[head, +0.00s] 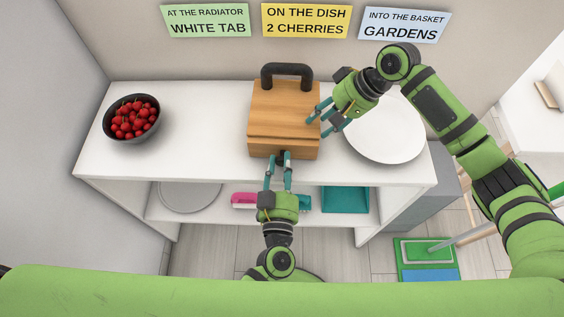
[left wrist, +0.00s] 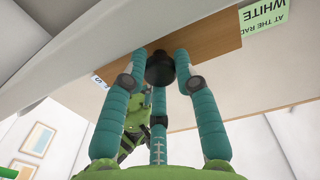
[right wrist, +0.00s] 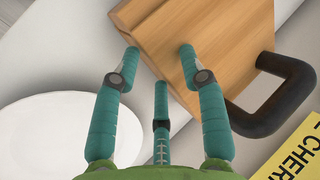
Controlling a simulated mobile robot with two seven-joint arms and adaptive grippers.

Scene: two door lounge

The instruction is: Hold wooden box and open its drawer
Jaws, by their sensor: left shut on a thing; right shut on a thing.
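The wooden box (head: 283,108) stands on the white shelf unit (head: 200,150), with a black handle (head: 287,71) at its back. My left gripper (head: 279,161) is at the box's front, its fingers closed around the dark round drawer knob (left wrist: 160,68). No clear drawer gap shows. My right gripper (head: 322,116) is at the box's right side. In the right wrist view its fingertips (right wrist: 160,54) are at the edge of the box (right wrist: 205,40), shut on it. The drawer's inside is hidden.
A dark bowl of cherries (head: 131,119) stands at the left of the top. A white dish (head: 390,132) lies right of the box, partly under my right arm. The lower shelf holds a grey plate (head: 188,197), a pink item (head: 243,200) and a teal tray (head: 345,199).

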